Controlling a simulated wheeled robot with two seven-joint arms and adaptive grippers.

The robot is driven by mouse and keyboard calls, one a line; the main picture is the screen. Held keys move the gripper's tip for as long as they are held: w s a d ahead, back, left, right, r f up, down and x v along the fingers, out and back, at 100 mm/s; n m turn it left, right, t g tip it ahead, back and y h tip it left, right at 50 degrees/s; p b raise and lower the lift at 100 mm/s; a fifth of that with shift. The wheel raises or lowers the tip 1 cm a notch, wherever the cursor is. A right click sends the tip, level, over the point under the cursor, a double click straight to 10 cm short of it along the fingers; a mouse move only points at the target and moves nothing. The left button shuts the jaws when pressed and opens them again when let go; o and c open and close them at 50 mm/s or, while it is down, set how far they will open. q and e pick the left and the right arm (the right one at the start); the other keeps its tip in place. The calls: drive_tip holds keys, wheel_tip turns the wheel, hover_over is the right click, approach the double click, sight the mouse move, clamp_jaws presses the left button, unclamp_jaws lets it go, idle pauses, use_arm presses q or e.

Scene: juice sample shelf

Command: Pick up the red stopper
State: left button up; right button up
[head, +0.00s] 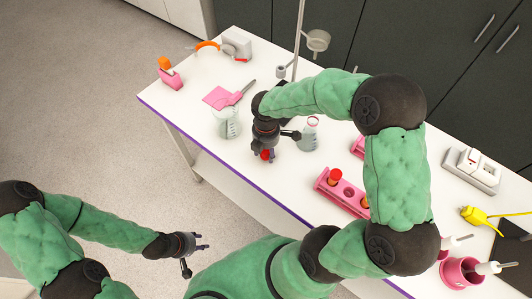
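The red stopper (265,155) is a small red piece low over the white table, near its front edge. My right gripper (266,157) points down at it, with its dark fingers on either side of the stopper. I cannot tell whether the fingers press on it or whether it rests on the table. My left gripper (203,242) is open and empty, out over the floor in front of the table, well away from the stopper.
A glass beaker (228,124) stands left of my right gripper and a conical flask (309,136) right of it. A pink rack (342,193) holds a red-capped tube (335,176). A metal stand (299,40) rises behind. A yellow plug (475,215) lies at right.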

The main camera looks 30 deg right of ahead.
drive_tip(key=c, duration=0.5)
drive_tip(key=shift+r, duration=0.1)
